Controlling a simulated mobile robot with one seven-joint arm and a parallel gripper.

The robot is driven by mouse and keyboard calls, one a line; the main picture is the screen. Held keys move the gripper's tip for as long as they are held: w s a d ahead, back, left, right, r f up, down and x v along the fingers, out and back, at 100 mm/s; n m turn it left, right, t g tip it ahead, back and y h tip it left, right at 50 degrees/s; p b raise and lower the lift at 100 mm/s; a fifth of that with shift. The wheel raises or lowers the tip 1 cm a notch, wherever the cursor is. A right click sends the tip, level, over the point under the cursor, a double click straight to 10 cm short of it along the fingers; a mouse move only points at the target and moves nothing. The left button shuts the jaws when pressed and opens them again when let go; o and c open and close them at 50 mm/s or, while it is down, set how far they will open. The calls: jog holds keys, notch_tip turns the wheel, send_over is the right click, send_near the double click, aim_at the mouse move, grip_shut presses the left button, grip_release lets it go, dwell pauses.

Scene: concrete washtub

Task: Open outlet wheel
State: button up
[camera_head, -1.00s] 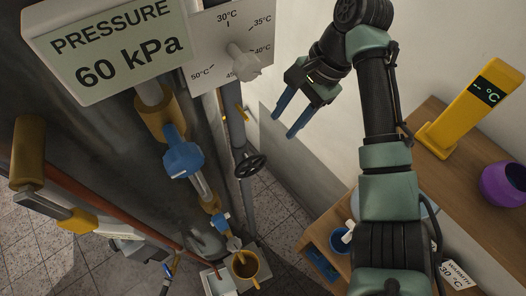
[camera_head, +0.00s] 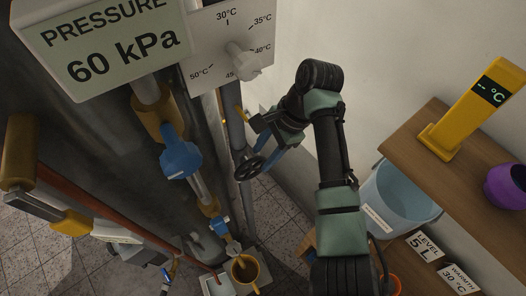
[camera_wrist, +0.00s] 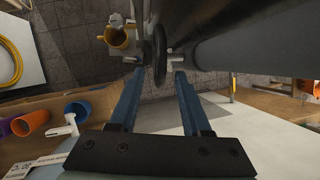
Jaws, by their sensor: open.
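The outlet wheel (camera_head: 248,168) is a small black spoked handwheel on a grey vertical pipe, left of my gripper in the head view. In the wrist view the wheel (camera_wrist: 160,45) shows nearly edge-on, its near rim between the tips of the two blue fingers. My gripper (camera_head: 264,154) is open, with its fingers reaching down and left to the wheel. In the wrist view the gripper (camera_wrist: 159,76) has a finger on each side of the rim, with gaps visible. The finger nearer the wall partly overlaps the wheel in the head view.
A blue valve handle (camera_head: 180,155) and a yellow mug (camera_head: 246,270) are to the left and below. A pressure sign (camera_head: 105,45) and a temperature dial (camera_head: 240,62) are above. A wooden shelf (camera_head: 440,145) with a yellow thermometer (camera_head: 468,108) and a light-blue bucket (camera_head: 398,200) are at right.

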jog(key=shift+a+f, duration=0.15)
jog(key=shift+f, duration=0.25)
jog(key=shift+c, duration=0.3)
grip_shut()
jog(key=p, duration=0.2)
jog(key=shift+s+a+r+h+p, duration=0.15)
jog(key=shift+a+r+h+p, duration=0.1)
jog(key=shift+r+h+p, duration=0.15)
jog(key=shift+f+t+h+p, duration=0.2)
jog(key=shift+t+h+p, duration=0.1)
jog(key=shift+p, duration=0.2)
